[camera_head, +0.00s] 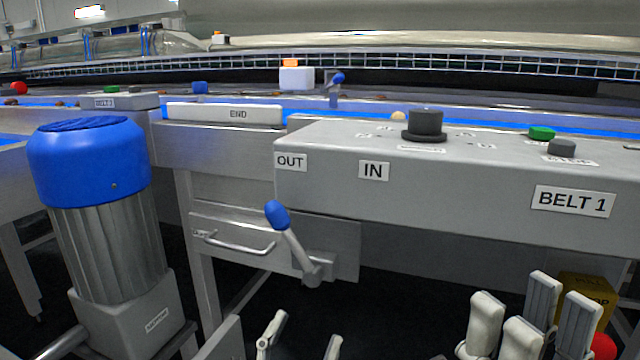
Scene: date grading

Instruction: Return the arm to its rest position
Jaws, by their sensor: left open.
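My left gripper (302,342) is at the bottom edge, left of centre. Its two fingertips stand apart with nothing seen between them, and its lower part is cut off by the frame. It is below and in front of the blue-knobbed lever (292,242), apart from it in the picture. My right gripper (531,318) is at the lower right, below the BELT 1 control box (440,200). Its pale and grey finger parts point up close together; whether they are open or shut is unclear. I see nothing held in it.
A blue-capped motor (95,230) stands at the left. A metal drawer front with a handle (235,244) is under the belt's END plate (225,113). A yellow box with a red button (603,346) is partly hidden behind my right gripper. Dark floor shows below.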

